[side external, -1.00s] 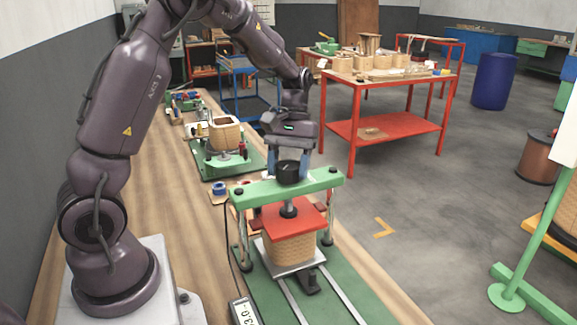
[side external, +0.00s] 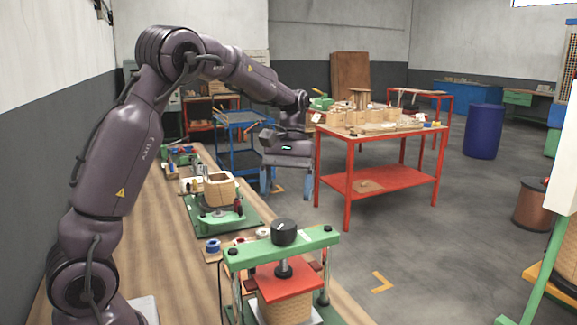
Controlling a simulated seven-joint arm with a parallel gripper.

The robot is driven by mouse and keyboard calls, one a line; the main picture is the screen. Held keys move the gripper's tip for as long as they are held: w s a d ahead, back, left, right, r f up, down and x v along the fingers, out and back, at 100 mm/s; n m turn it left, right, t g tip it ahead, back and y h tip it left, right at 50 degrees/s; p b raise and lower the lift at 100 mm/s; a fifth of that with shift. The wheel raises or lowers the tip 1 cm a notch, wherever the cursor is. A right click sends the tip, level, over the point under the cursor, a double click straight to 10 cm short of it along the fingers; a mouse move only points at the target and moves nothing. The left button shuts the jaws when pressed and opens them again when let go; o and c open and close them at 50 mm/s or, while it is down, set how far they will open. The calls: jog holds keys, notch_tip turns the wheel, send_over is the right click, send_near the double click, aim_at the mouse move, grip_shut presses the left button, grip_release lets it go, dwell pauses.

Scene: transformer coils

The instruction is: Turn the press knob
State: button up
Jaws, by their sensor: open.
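The press knob (side external: 284,232) is a black round cap with a small white mark on top. It sits on the green crossbar (side external: 290,250) of the press. Below the bar, a red plate (side external: 284,279) rests over a wound tan coil block (side external: 284,306), partly cut off by the lower picture edge. My gripper (side external: 287,190) is open and empty, with its two blue-grey fingers pointing down and spread wide. In the picture it is above the knob and clear of it.
A green winding fixture with a tan coil former (side external: 219,189) stands on the wooden bench behind the press. A blue spool (side external: 213,246) lies beside the press. A red table (side external: 380,134) with tan parts stands to the right, beyond open floor.

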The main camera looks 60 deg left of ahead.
jog(key=v, duration=0.5)
jog(key=shift+a+r, duration=0.1)
jog(key=shift+r, duration=0.1)
jog(key=s+d+m+t+y, duration=0.3)
jog(key=s+d+m+t, duration=0.5)
jog(key=s+d, duration=0.7)
jog(key=shift+s+d+r+m, duration=0.15)
jog(key=shift+s+r+m, duration=0.1)
jog(key=shift+s+m, duration=0.75)
jog(key=shift+w, duration=0.1)
dwell(2.0)
